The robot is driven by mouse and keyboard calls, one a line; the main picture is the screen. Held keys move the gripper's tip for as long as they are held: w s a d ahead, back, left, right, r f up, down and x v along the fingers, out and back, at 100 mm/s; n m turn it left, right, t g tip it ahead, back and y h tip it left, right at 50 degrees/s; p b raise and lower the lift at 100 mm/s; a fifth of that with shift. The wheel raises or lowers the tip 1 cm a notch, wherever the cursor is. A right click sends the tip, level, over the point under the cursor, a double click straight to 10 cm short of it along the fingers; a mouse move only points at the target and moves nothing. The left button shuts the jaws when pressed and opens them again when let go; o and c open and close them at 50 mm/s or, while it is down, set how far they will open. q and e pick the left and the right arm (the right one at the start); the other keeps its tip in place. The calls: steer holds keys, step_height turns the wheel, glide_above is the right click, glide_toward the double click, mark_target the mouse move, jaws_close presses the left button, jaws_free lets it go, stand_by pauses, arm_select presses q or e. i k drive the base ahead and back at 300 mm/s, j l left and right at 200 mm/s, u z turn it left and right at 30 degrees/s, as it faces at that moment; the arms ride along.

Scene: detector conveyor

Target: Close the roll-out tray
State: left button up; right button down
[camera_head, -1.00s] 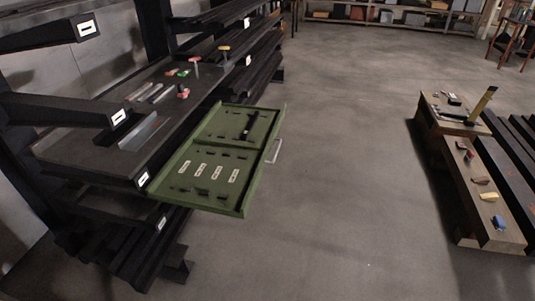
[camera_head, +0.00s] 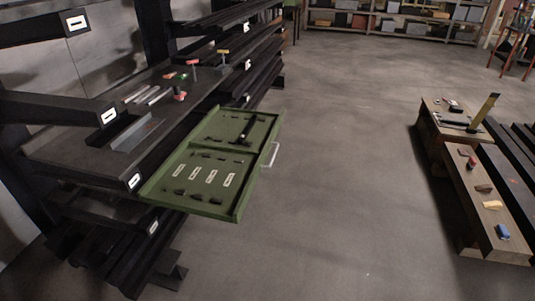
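The green roll-out tray (camera_head: 217,214) sticks out to the right from the dark rack, over the floor. It is pulled out and has two shallow sections. The near section holds labelled strips and small dark pieces, and the far section holds a dark tool (camera_head: 243,139). A light metal handle (camera_head: 271,154) is on its right outer edge, with nothing touching it. Neither of my grippers is in view.
The dark rack's shelf (camera_head: 72,148) beside the tray carries small tools and a metal angle piece (camera_head: 135,135). Wooden beams (camera_head: 474,208) with small objects stand at the right. The floor (camera_head: 345,150) between is clear. Storage shelves (camera_head: 395,28) line the back.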

mark_target(209, 175)
steer(key=i+l+u, duration=0.15)
steer(key=i+u, duration=0.2)
steer(key=i+l+u, duration=0.2)
steer(key=u, duration=0.15)
steer(key=i+l+u, duration=0.35)
